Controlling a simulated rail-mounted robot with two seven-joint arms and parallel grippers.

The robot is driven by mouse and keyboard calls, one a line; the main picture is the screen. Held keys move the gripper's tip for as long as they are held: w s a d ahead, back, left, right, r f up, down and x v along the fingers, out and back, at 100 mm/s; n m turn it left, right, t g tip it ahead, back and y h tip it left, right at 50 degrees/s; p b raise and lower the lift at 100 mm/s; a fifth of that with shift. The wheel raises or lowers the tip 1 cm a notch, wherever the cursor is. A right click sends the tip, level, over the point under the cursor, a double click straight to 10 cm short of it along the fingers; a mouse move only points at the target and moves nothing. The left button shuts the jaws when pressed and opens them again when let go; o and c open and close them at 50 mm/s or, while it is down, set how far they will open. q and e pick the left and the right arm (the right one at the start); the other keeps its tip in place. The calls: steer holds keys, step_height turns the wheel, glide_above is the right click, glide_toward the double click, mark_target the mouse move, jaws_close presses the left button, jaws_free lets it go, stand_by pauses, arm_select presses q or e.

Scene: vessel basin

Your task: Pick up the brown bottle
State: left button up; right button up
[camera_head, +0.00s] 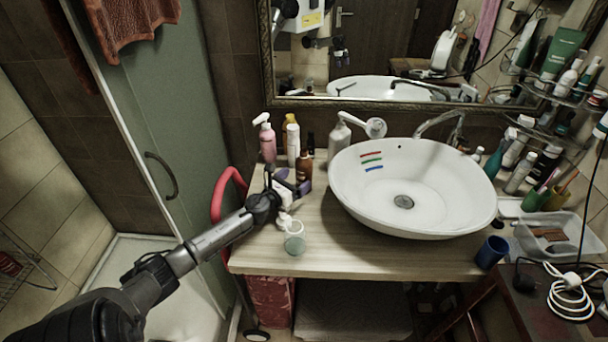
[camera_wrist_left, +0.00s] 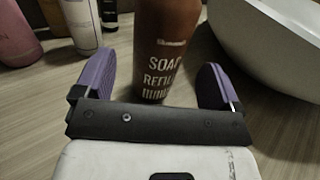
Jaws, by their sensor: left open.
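The brown bottle (camera_head: 304,164) stands upright on the wooden counter, left of the white basin. In the left wrist view the brown bottle (camera_wrist_left: 168,40) bears white lettering reading "SOAP REFILL", and its top is cut off by the frame. My left gripper (camera_head: 291,186) is low over the counter, in front of the bottle. Its purple fingers (camera_wrist_left: 155,78) are open, one to each side of the bottle's lower part, with gaps showing between them and the bottle. My right gripper does not show.
A pink spray bottle (camera_head: 268,142) and a white bottle (camera_head: 293,144) stand behind and left. The basin (camera_head: 345,185) curves close on the right. A clear cup (camera_head: 295,240) stands near the counter's front edge, below my arm.

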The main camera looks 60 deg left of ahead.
mark_target(298, 177)
arm_select(q)
steer(key=shift+b+x, duration=0.3)
steer(key=shift+x, duration=2.3)
steer(key=shift+c, duration=0.3)
steer(key=c, duration=1.1)
